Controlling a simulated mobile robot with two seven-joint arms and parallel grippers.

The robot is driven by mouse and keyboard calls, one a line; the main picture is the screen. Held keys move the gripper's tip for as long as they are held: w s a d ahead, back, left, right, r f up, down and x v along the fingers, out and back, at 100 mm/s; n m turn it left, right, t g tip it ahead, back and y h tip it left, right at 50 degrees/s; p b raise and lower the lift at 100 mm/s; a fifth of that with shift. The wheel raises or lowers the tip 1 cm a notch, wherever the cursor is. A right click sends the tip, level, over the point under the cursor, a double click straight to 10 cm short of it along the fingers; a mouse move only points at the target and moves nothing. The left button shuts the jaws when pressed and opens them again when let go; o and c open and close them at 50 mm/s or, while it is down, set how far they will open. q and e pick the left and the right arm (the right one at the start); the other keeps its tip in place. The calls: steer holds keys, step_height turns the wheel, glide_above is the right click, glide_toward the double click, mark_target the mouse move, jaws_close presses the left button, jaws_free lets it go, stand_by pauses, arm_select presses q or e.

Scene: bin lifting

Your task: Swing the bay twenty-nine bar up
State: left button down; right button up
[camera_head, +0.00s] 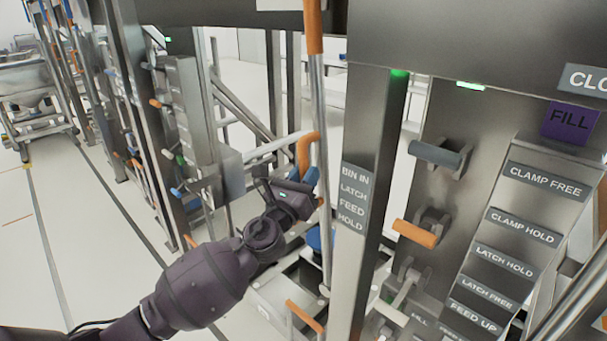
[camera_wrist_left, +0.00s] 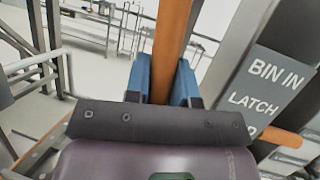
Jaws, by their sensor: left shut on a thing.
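An orange bar (camera_head: 304,152) with a curved top stands beside a tall upright steel rod, left of the grey post marked BIN IN, LATCH, FEED, HOLD. My left gripper (camera_head: 312,178) reaches it from the lower left. In the left wrist view the blue fingers (camera_wrist_left: 162,82) are shut on the orange bar (camera_wrist_left: 172,40), one on each side of it. The bar runs upward out of that view. Its lower part is hidden behind the gripper. No bay number is readable, so I cannot tell whether this is bay twenty-nine. My right gripper is out of view.
The grey post (camera_head: 365,170) stands close right of the gripper. A panel (camera_head: 515,225) with CLAMP and LATCH labels and an orange-ended lever (camera_head: 414,233) is farther right. More steel frames stand left. A wheeled cart (camera_head: 35,100) is far left; the floor there is mostly clear.

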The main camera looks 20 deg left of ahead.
arm_select(q)
steer(key=shift+f, duration=0.1)
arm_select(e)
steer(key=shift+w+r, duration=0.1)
arm_select(q)
steer(key=c, duration=1)
jaws_free()
steer(key=shift+o, duration=0.2)
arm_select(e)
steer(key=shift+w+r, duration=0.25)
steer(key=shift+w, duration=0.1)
arm_select(q)
steer(key=b+v, duration=0.2)
steer(key=v, duration=0.8)
steer(key=shift+s, duration=0.35)
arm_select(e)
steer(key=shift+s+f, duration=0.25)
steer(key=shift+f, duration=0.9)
arm_select(q)
steer(key=shift+f, duration=0.1)
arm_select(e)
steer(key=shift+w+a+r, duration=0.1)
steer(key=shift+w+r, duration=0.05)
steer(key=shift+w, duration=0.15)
